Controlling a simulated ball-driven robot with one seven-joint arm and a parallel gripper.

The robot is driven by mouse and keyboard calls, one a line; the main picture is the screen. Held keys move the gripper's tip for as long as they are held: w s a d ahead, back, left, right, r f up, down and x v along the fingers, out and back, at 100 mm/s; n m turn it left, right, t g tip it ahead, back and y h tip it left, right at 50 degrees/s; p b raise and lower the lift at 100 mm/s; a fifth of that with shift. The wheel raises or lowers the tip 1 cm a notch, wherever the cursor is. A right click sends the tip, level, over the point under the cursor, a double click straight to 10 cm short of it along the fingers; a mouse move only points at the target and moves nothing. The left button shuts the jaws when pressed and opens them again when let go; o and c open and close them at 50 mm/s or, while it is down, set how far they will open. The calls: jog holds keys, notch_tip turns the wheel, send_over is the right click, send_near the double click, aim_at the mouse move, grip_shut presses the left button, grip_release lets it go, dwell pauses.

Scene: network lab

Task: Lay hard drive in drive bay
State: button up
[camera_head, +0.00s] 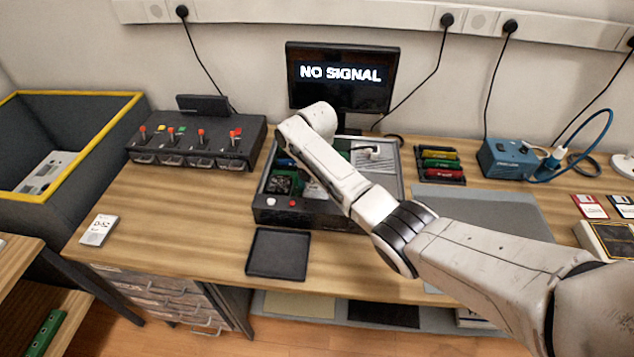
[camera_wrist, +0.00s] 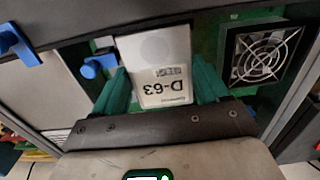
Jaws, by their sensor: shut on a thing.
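My gripper (camera_wrist: 161,78) is shut on a white hard drive (camera_wrist: 160,52) marked D-63, between its two teal fingers in the wrist view. The drive is over the inside of an open computer case, whose front (camera_head: 290,216) shows in the head view. In the wrist view a green board (camera_wrist: 208,48) lies behind the drive, with blue latches (camera_wrist: 95,67) to its left.
Another white drive (camera_head: 99,230) lies at the table's left front. An empty black tray (camera_head: 277,254) lies before the case. A fan (camera_wrist: 265,55) is right of the held drive. A monitor (camera_head: 342,78) stands behind the case; a black switch box (camera_head: 197,143) stands left.

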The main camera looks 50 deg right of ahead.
jog(key=shift+f+b, duration=0.3)
jog(key=shift+f, duration=0.15)
dwell(0.6)
jog(key=o, duration=1.2)
jog(key=shift+r+p, duration=1.05)
notch_tip(320, 180, up, 6)
jog(key=p, duration=0.5)
jog(key=shift+p, duration=0.4)
jog(key=shift+f, duration=0.1)
